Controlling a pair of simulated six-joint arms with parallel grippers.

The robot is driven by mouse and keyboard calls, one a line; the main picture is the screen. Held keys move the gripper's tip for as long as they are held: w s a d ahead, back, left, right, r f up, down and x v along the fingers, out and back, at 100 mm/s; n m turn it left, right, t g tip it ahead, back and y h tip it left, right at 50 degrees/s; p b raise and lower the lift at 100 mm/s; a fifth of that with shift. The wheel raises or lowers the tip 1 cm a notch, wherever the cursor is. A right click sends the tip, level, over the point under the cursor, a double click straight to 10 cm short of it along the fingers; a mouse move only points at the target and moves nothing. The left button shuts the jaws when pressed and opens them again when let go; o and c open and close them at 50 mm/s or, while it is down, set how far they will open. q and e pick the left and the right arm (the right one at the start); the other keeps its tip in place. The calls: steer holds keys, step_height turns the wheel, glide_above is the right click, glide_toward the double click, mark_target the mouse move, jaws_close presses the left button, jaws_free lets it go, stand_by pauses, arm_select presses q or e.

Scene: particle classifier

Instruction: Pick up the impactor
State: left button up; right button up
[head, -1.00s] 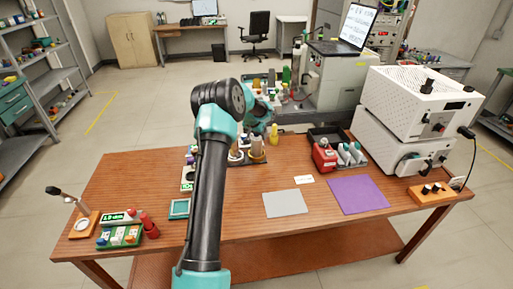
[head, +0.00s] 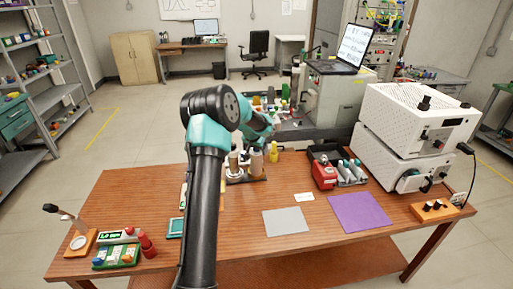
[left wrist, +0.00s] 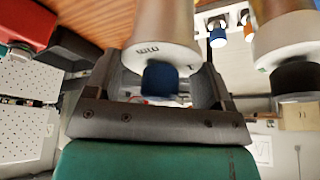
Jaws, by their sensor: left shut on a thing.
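In the left wrist view the impactor (left wrist: 165,40) is a pale metallic cylinder with a white end band with dark marks and a blue tip (left wrist: 163,84). It sits between the two fingers of my left gripper (left wrist: 162,66), which is shut on it. In the head view my left gripper (head: 262,138) is over the dark stand (head: 246,179) at the table's back, which carries several upright cylinders (head: 257,163). My own arm hides part of that spot, so I cannot tell there which cylinder is held. My right gripper is out of view.
A similar cylinder with a black tip (left wrist: 290,40) is close on the right in the left wrist view. A yellow bottle (head: 273,153) stands right of the stand. A grey mat (head: 286,222) and a purple mat (head: 360,212) lie clear in front. White instruments (head: 415,130) fill the right.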

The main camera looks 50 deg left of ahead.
arm_select(q)
steer(key=s+d+r, duration=0.1)
steer(key=s+d, duration=0.7)
steer(key=d, duration=0.1)
steer(key=shift+s+d+r, duration=0.15)
steer(key=shift+d, duration=0.15)
stand_by(0.3)
